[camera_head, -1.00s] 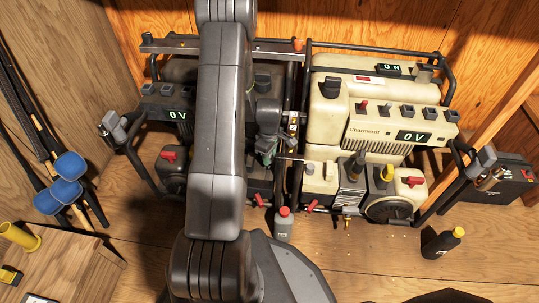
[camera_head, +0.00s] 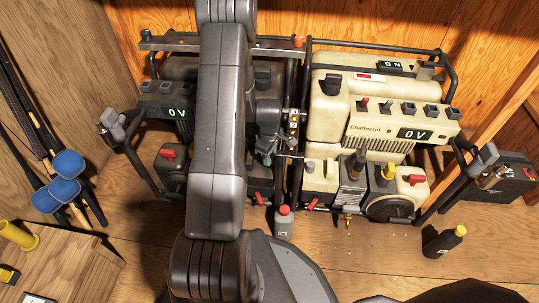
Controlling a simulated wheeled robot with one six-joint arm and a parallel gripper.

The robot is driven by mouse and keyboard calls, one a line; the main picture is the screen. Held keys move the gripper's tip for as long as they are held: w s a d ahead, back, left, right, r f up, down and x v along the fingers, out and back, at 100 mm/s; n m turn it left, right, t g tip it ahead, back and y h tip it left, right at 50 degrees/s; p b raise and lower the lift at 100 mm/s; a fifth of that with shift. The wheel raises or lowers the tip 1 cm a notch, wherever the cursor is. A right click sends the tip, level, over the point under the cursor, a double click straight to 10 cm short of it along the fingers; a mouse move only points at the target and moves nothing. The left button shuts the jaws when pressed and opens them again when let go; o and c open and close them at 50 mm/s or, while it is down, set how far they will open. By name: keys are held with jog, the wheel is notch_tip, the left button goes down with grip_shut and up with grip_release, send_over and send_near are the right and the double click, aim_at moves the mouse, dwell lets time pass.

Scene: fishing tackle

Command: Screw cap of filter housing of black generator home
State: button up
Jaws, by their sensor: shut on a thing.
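The black generator (camera_head: 172,112) stands at the back left in a tube frame, its display reading 0V. My arm crosses in front of it and covers its middle. My gripper (camera_head: 267,155) shows just right of the arm, low at the generator's right front, pointing down. It is shut on a small part there, which I take to be the cap of the filter housing. The fingers and the arm hide the cap and the housing, so I cannot tell how the cap sits on its thread.
A cream generator (camera_head: 375,125) stands close on the right, also reading 0V. A small grey bottle with a red cap (camera_head: 284,222) stands in front. A black bottle (camera_head: 443,241) and a black case (camera_head: 497,178) are at the right. Rods with blue ends (camera_head: 66,180) lean at left.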

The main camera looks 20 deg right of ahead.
jog(key=shift+f+b, duration=0.6)
jog(key=shift+f, duration=0.3)
jog(key=o, duration=1)
jog(key=shift+o, duration=0.2)
notch_tip(320, 180, up, 14)
jog(key=p, duration=0.5)
jog(key=shift+f, duration=0.2)
notch_tip(320, 180, down, 14)
jog(key=b, duration=0.5)
jog(key=shift+r, duration=0.45)
